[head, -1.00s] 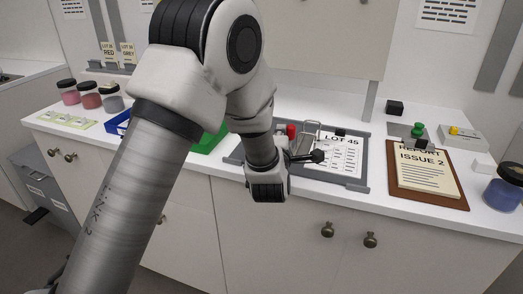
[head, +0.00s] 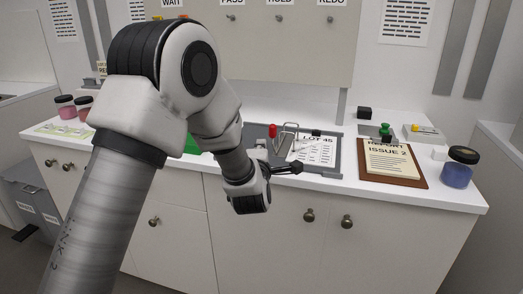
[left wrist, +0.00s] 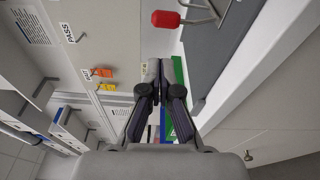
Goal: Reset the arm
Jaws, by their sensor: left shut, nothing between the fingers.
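My left arm comes in from the left in the head view and covers part of the counter. My left gripper (head: 286,169) is shut and empty, in front of the grey tray (head: 337,158) with the LOT 45 sheet (head: 305,152). In the left wrist view the two fingers of the left gripper (left wrist: 153,80) meet, with nothing between them. A red-tipped clamp handle (left wrist: 166,19) is near the top of that view. My right gripper does not show in either view.
A clipboard marked REPORT ISSUE 2 (head: 393,162) and a blue jar (head: 459,168) stand on the right. Pink and red jars (head: 66,107) stand at the far left. A green bin (head: 192,145) is partly hidden by my arm. Wall hooks (head: 279,18) are above.

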